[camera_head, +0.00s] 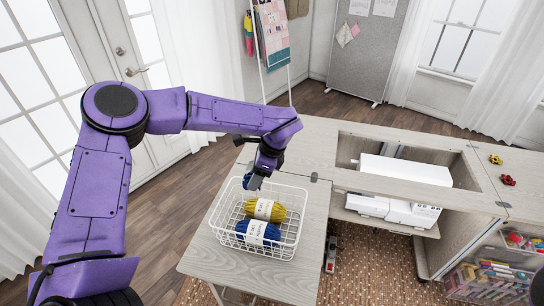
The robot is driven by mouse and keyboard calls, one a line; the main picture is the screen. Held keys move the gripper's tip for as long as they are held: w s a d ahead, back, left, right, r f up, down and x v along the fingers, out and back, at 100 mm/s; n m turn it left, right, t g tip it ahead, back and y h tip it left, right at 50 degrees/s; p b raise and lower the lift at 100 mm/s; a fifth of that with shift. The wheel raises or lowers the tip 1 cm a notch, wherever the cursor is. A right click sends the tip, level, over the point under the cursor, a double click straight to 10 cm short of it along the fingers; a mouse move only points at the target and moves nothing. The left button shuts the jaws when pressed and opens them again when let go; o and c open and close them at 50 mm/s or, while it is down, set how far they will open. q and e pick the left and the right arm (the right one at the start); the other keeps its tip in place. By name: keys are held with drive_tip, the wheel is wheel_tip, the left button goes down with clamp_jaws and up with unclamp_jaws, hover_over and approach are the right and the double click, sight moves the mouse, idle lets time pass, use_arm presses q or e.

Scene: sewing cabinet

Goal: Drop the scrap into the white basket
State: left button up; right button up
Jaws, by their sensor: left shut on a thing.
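The white basket (282,252) is a wire basket on the left leaf of the wooden cabinet. In it lie a yellow yarn skein (264,209) and a blue yarn skein (258,233), both with paper bands. My left gripper (252,182) is over the basket's back left part, pointing down, and shut on a small blue piece, which I take for the scrap (246,182). It shows only partly at the fingertips; I cannot tell whether it touches the basket. My right gripper is not in view.
A white sewing machine (400,189) sits in the cabinet's opening, right of the basket. Small yellow (495,159) and red (508,180) items lie on the right top. A clear bin (490,283) of supplies stands lower right. The leaf in front of the basket is bare.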

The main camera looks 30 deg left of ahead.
use_arm(q)
drive_tip(key=shift+w, duration=0.35)
drive_tip(key=shift+f, duration=0.15)
drive_tip(key=shift+s+f+b, duration=0.85)
drive_tip(key=shift+s+f, duration=0.15)
drive_tip(key=shift+s, duration=0.1)
drive_tip(key=f, duration=0.1)
drive_tip(key=w+f, duration=0.1)
drive_tip(key=f+b, duration=0.1)
drive_tip(key=shift+w+f, duration=0.25)
drive_tip(key=o, duration=1.2)
drive_tip(key=shift+s+r, duration=0.2)
drive_tip(key=shift+s, duration=0.2)
drive_tip(key=shift+o, duration=0.2)
drive_tip(key=b+v, duration=0.3)
drive_tip(key=v, duration=0.7)
drive_tip(key=shift+w+r, duration=0.15)
drive_tip(key=shift+w, duration=0.05)
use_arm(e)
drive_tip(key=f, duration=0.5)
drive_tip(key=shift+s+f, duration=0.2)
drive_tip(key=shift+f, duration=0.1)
